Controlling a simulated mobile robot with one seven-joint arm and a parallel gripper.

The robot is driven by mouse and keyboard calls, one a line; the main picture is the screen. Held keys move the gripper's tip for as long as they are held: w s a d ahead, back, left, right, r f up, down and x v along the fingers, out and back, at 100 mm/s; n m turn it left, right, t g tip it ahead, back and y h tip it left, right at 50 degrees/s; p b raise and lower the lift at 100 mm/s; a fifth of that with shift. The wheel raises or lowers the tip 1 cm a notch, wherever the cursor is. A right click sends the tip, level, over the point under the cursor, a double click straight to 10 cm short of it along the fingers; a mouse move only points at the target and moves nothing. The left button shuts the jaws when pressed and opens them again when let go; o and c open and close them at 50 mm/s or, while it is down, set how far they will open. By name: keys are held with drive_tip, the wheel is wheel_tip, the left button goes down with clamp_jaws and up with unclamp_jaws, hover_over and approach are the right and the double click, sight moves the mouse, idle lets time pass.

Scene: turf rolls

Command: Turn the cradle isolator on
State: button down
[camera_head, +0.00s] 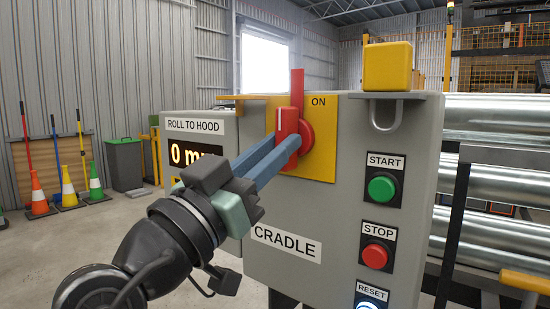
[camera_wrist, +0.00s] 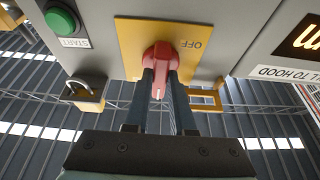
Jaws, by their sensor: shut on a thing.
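The cradle isolator is a red rotary handle (camera_head: 306,140) on a yellow plate (camera_head: 322,165) on the grey CRADLE box (camera_head: 340,215). A red bar rises above the plate, roughly upright, with ON printed to its right. In the wrist view the red handle (camera_wrist: 160,58) is seen from close up, with OFF on the yellow plate (camera_wrist: 130,35) beside it. My gripper (camera_head: 283,150) comes from the lower left, its fingers shut on the handle, one on each side in the wrist view (camera_wrist: 162,88). The fingers hide part of the handle and plate in the head view.
A yellow padlock (camera_head: 388,66) sits on a bracket at the box's top right. Green START (camera_head: 382,188) and red STOP (camera_head: 375,256) buttons are on the right of the face. A ROLL TO HOOD display box (camera_head: 195,127) stands left. Metal rollers (camera_head: 495,120) lie right.

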idle(0.3)
drive_tip(key=c, duration=0.8)
unclamp_jaws()
drive_tip(key=shift+o, duration=0.2)
drive_tip(key=p+v, duration=0.1)
drive_tip(key=v, duration=1.2)
drive_tip(key=shift+p, duration=0.3)
